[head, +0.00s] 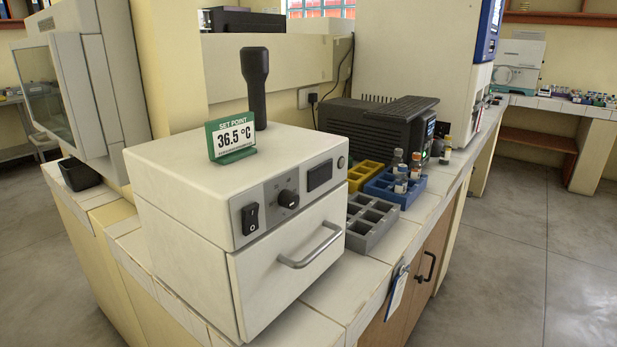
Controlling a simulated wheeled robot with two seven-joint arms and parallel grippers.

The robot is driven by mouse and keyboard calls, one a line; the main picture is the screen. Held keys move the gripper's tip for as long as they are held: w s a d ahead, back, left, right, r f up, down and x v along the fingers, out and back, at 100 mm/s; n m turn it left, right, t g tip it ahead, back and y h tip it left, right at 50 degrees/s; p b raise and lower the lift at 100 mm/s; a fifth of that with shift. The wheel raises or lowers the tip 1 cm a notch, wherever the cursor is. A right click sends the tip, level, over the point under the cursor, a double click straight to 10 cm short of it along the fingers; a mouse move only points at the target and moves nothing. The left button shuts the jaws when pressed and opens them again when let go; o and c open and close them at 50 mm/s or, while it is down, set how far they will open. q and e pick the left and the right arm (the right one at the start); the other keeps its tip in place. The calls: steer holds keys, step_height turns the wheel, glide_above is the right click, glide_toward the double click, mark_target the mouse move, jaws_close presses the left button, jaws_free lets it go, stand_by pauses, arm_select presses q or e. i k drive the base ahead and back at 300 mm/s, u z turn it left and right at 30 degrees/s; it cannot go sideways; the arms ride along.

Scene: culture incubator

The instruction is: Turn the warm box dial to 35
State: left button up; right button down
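The warm box (185,225) is a white cabinet on the tiled bench, with a metal bar handle (311,246) on its closed front door. Its black dial (288,199) is on the upper front panel, between a black rocker switch (250,218) and a dark display (319,175). The dial's setting is too small to read, and the display shows no readable number. A green-edged sign (232,138) on top reads "SET POINT 36.5 °C". Neither of my grippers is in view.
Right of the box are a grey rack (371,222), a yellow rack (364,174) and a blue rack (394,187) with several small bottles. A black machine (374,128) stands behind them. A clipboard (397,292) hangs on the bench front. Floor at right is clear.

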mark_target(287, 199)
steer(key=z, duration=0.15)
steer(key=k, duration=1)
steer(key=u, duration=1.15)
steer(key=i, duration=0.75)
steer(key=z, duration=0.5)
steer(key=i, duration=0.5)
steer(key=z, duration=0.55)
